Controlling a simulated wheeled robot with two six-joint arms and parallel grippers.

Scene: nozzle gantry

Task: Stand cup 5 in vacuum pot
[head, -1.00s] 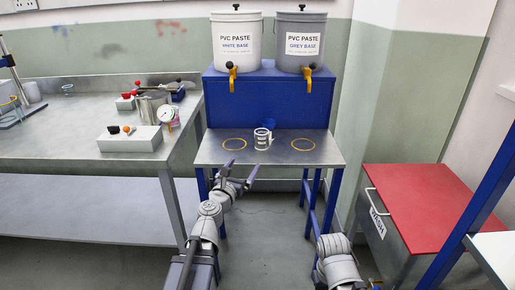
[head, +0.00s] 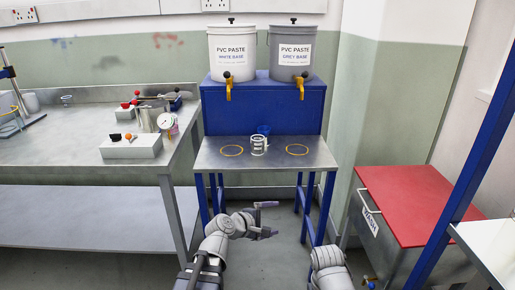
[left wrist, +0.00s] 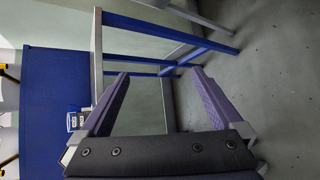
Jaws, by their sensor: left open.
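A white cup (head: 258,146) with dark marking stands on the small steel table (head: 215,160), between two yellow rings. Its number is too small to read. A blue object (head: 264,130) shows just behind it. A small labelled item, seemingly the cup (left wrist: 76,121), appears beside a finger in the left wrist view. The steel vacuum pot (head: 149,118) with a round gauge stands on the left bench, its inside not visible. My left gripper (head: 265,219) is open and empty, in front of and below the table. Its spread fingers (left wrist: 160,73) show in the wrist view. My right gripper is out of view.
A grey block (head: 130,147) with small coloured items stands before the pot on the bench (head: 40,130). Two paste buckets with yellow taps stand on a blue stand (head: 265,110). A red-topped wash tank (head: 420,200) and a blue post stand at right.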

